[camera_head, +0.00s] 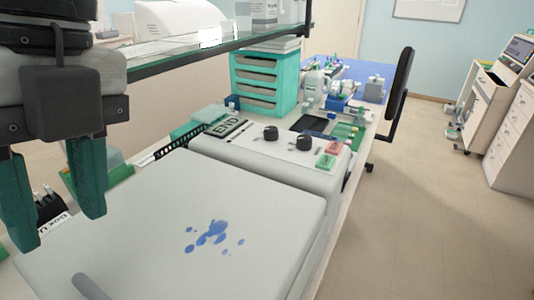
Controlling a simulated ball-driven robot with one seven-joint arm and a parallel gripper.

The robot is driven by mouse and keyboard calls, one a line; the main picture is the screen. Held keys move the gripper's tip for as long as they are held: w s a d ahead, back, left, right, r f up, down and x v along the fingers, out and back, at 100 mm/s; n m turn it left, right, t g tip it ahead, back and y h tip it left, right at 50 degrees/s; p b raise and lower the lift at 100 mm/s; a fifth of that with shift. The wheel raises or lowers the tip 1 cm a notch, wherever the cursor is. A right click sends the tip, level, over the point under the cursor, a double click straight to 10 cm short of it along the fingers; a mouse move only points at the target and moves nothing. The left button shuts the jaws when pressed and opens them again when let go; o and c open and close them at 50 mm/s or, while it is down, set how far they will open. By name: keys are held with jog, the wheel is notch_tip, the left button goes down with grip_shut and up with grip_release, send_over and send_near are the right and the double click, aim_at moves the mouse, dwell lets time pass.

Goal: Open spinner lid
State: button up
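The spinner is a white machine with a control panel (278,147) at its back. Its broad, flat white lid (265,215) looks shut and has blue stains near the middle. A grey rod-like handle (92,288) stands at the lid's near left, cut off by the bottom edge of the picture. My gripper (58,222) hangs at the left with its two green fingers pointing down, apart and with nothing between them. It is left of the handle in the picture and looks clear of the lid; its exact height cannot be told.
A glass shelf (215,45) crosses above the bench at the upper left, near my arm. A teal drawer unit (265,80) stands behind the spinner. A rack (50,205) with white-tipped items is partly behind my gripper. A black chair (400,85) and open floor lie right.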

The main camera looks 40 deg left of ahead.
jog(key=w, duration=0.1)
send_over(103, 290)
jog(key=d, duration=0.5)
jog(key=shift+t+h, duration=0.3)
jog(key=shift+t, duration=0.1)
notch_tip(103, 290, down, 10)
jog(key=shift+f, duration=0.1)
grip_shut()
